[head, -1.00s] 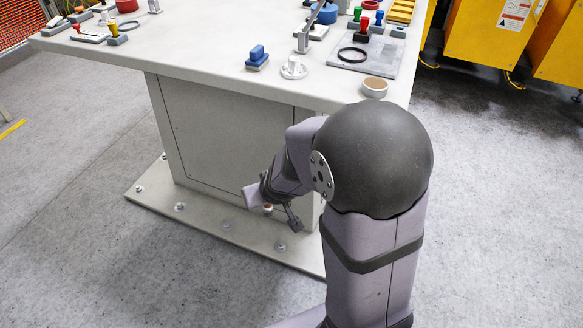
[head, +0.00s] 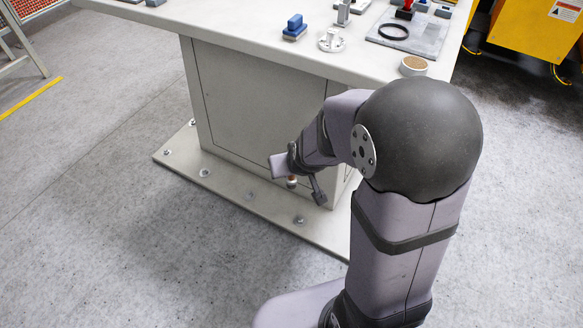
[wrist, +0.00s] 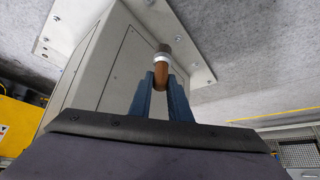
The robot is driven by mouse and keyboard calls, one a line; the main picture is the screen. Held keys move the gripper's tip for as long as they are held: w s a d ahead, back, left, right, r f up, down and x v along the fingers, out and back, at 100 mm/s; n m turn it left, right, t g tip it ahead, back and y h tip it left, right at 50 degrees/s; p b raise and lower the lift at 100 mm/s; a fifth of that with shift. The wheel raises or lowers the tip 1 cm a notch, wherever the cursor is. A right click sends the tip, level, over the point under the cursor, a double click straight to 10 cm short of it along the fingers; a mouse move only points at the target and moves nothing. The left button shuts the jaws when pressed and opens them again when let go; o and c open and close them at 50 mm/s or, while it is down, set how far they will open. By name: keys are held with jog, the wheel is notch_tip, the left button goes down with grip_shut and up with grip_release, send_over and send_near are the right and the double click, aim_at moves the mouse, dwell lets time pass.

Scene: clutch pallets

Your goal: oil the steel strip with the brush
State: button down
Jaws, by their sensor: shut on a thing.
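In the wrist view, a brush (wrist: 162,65) with a brown handle, a pale band and a dark tip stands between the two blue fingers of my gripper (wrist: 162,88), which is shut on it. In the head view, my gripper (head: 303,186) hangs low beside the table's pedestal, well below the tabletop. The brush's tip (head: 292,182) shows small there. I cannot surely pick out the steel strip in either view.
The tabletop (head: 250,35) overhangs the pedestal. On it are a blue block (head: 294,26), a white round fixture (head: 331,40), a grey plate (head: 440,38) with a black ring (head: 393,32), and a round pot (head: 413,66) near the edge. Bolts line the base plate (head: 230,190).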

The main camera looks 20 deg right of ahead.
jog(key=w+d+r+n+g+y+p, duration=0.1)
jog(key=d+r+n+p, duration=0.1)
jog(key=r+p, duration=1.15)
jog(key=w+d+r+n+g+y+p, duration=0.1)
jog(key=r+y+p, duration=0.1)
jog(key=r+p, duration=1.15)
jog(key=w+d+r+p, duration=0.4)
jog(key=w+r+p, duration=0.3)
jog(key=r+p, duration=0.45)
jog(key=s+d+r+m+p, duration=0.2)
jog(key=s+d, duration=0.3)
jog(key=d, duration=0.4)
jog(key=s+d+r+m+p, duration=0.1)
jog(key=s+d+r+p, duration=0.2)
jog(key=d, duration=0.7)
jog(key=shift+s+m+g+h+p, duration=0.3)
jog(key=shift+s+m+p, duration=0.1)
jog(key=shift+s+p, duration=0.85)
jog(key=shift+a+f, duration=0.1)
jog(key=shift+f+b, duration=1.6)
jog(key=shift+f, duration=1.25)
jog(key=shift+f+b, duration=0.7)
jog(key=shift+b, duration=0.2)
